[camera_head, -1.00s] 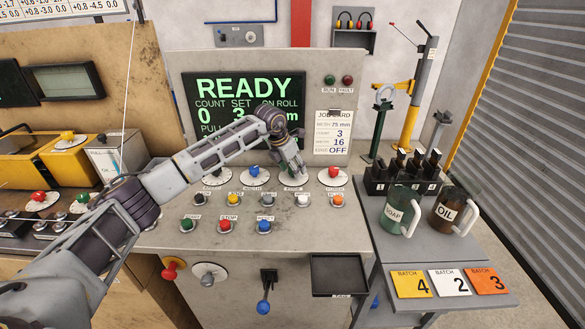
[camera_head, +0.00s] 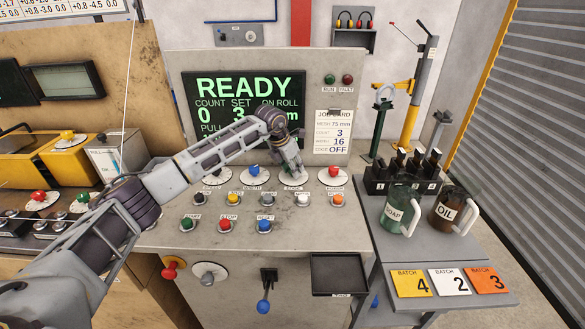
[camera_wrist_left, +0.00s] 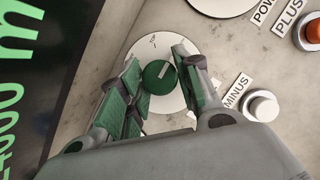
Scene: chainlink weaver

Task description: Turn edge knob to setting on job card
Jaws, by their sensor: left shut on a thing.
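The job card (camera_head: 333,132) hangs at the right of the upright panel; its bottom line reads OFF, with 16 and 3 above it. The edge knob is hidden behind my left gripper (camera_head: 292,174) in the head view, where its white dial plate (camera_head: 282,180) shows around the fingers. In the left wrist view the edge knob (camera_wrist_left: 159,77) is green with a pale pointer line, on a round white plate. My left gripper (camera_wrist_left: 158,88) has a finger on each side of this knob and is shut on it. My right gripper is out of view.
A blue knob (camera_head: 254,172) stands left of the gripper and a red knob (camera_head: 333,172) right of it. Several push buttons sit in front, including a white one (camera_head: 302,199). The display (camera_head: 245,100) reads READY. An empty tray (camera_head: 338,271) is below.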

